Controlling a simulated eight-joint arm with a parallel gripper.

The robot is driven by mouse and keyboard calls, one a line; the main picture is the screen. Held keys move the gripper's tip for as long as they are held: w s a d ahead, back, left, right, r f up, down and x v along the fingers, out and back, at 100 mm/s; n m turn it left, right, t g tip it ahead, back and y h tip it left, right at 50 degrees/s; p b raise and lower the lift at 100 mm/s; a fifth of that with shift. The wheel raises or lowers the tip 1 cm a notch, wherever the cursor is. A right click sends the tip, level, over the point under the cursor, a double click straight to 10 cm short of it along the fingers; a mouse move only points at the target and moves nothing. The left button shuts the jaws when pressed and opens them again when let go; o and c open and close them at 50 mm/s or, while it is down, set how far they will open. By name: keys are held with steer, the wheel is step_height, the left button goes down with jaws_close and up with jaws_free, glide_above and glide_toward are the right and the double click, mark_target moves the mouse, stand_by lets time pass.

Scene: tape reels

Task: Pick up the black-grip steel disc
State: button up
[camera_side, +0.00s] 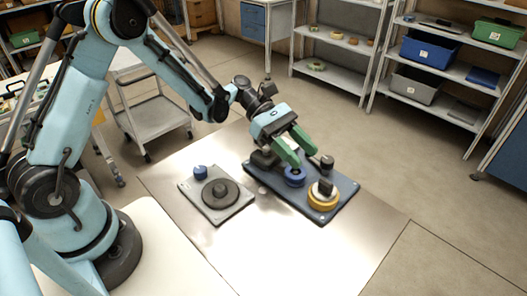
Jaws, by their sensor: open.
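The black-grip steel disc (325,187) appears to sit on top of a yellow reel (322,203), at the front right of a dark blue board (277,190). Its black grip stands up from a pale top. My gripper (299,159) has two green fingers, open, with nothing seen between them. It is over the back part of the board, behind and left of the disc and apart from it. A blue reel (295,178) lies just below the fingertips; I cannot tell whether they touch it.
A dark knob (327,162) stands at the board's back right, close to the right finger. A grey plate (232,207) to the left bears a dark round piece (220,193) and a blue knob (201,172). The metal table (300,257) is clear in front.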

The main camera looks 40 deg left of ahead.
mark_target(321, 178)
steer(key=x, duration=0.4)
steer(key=shift+s+x, duration=0.15)
steer(key=shift+x, duration=1.1)
steer(key=shift+s+x, duration=0.15)
steer(key=shift+x, duration=1.05)
jaws_close()
